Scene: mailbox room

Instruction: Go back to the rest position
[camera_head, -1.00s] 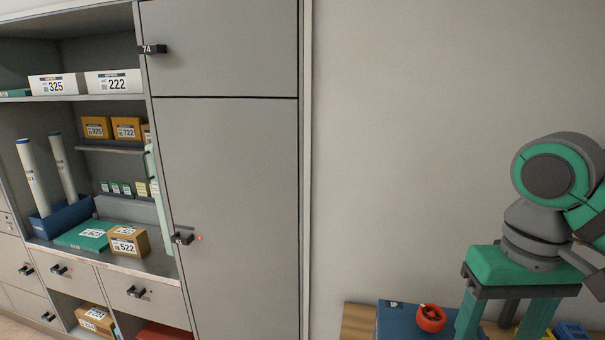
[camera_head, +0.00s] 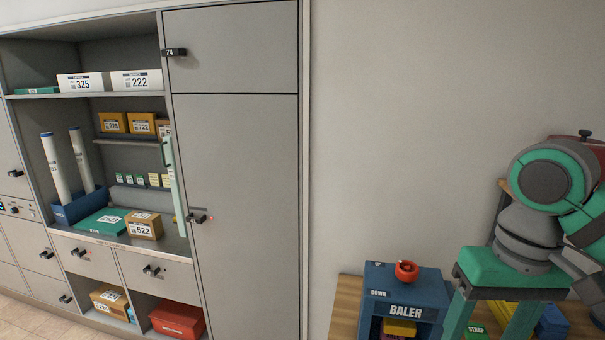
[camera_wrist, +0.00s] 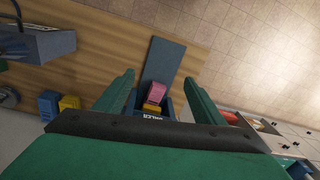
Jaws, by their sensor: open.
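My gripper (camera_head: 497,312) hangs at the right of the head view, green with a dark band, its fingers pointing down and apart. In the wrist view my gripper (camera_wrist: 158,90) is open, with one finger at each side and nothing held between them. Below and beyond the fingers stands the blue baler (camera_wrist: 166,105), with a pink item (camera_wrist: 155,94) and a yellow item (camera_wrist: 152,109) in or on it.
A wooden table (camera_head: 346,312) carries the baler and small blue and yellow boxes. Bare wall (camera_head: 450,120) lies between cabinet and arm.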

